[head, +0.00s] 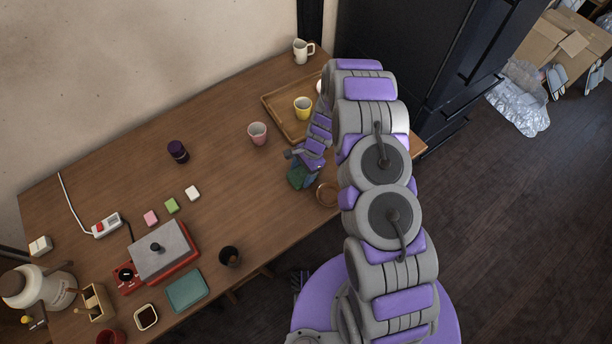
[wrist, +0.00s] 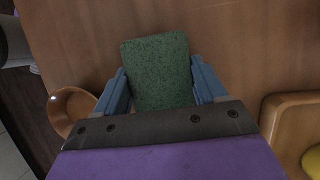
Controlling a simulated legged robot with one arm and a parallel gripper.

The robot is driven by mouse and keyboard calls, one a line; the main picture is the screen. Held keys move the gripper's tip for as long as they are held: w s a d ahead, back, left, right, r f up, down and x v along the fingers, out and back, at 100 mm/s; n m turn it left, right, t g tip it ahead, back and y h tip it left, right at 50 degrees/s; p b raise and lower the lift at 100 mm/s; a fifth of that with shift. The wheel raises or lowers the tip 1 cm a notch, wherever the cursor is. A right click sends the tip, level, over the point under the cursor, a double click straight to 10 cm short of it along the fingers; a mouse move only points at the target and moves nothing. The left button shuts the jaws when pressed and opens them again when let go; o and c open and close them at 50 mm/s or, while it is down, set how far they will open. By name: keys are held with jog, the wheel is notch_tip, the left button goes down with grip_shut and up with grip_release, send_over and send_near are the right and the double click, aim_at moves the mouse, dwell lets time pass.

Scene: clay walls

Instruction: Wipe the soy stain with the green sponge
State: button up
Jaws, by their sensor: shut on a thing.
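The green sponge (wrist: 157,72) is a dark green speckled block between the two blue fingers of my gripper (wrist: 160,84) in the wrist view. My gripper is shut on it. In the head view the sponge (head: 301,179) shows as a dark green patch below my gripper (head: 303,164), over the right part of the wooden table (head: 110,185). I cannot tell whether the sponge touches the table. I make out no soy stain in either view; it may be hidden under the sponge or my arm.
A small brown bowl (head: 327,193) is close to the sponge, near the table edge; it also shows in the wrist view (wrist: 68,108). A pink cup (head: 257,133) stands at left, and a wooden tray (head: 275,108) with a yellow cup (head: 303,107) behind. Mid-table is mostly clear.

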jog(key=shift+w+a, duration=0.25)
jog(key=shift+w, duration=0.1)
jog(key=shift+s+r+p, duration=0.1)
jog(key=shift+r+p, duration=1.6)
jog(key=shift+r, duration=1.3)
jog(key=shift+r, duration=0.1)
jog(key=shift+r+p, duration=0.9)
jog(key=shift+r, duration=0.55)
